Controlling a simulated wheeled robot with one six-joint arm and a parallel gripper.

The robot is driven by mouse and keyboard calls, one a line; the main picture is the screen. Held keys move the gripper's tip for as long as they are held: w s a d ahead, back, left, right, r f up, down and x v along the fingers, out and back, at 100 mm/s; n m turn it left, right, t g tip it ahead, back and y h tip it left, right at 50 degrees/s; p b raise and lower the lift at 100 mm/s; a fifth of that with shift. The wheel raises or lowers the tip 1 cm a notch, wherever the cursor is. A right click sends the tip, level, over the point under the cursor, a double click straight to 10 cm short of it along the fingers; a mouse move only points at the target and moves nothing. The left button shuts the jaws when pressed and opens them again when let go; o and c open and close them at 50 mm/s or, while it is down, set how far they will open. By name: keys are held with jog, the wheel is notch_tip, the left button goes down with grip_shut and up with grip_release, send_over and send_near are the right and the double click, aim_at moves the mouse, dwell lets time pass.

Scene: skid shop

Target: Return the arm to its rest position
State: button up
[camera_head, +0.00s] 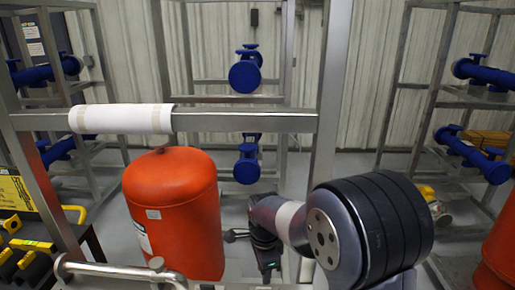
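My arm reaches in from the lower right, its large dark joint nearest the camera and a grey and white link running left from it. My gripper (268,265) is at the far end of that link, low in the view, right of the orange tank (175,213). It is small and dark, partly cut off by the lower edge and the arm, and I cannot tell whether its fingers are open or shut. No object can be made out in it.
A metal frame (245,122) crosses in front, with a white roll (121,118) on its bar. Blue valves (245,75) hang behind it. Racks with blue pipe parts (470,150) stand at right. Yellow and black items (25,250) lie lower left. A silver pipe (115,270) runs along the front.

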aim_at(264, 288)
jog(key=m, duration=0.3)
jog(key=shift+f, duration=0.2)
notch_tip(264, 288, down, 7)
jog(key=b, duration=0.6)
jog(key=shift+r, duration=0.1)
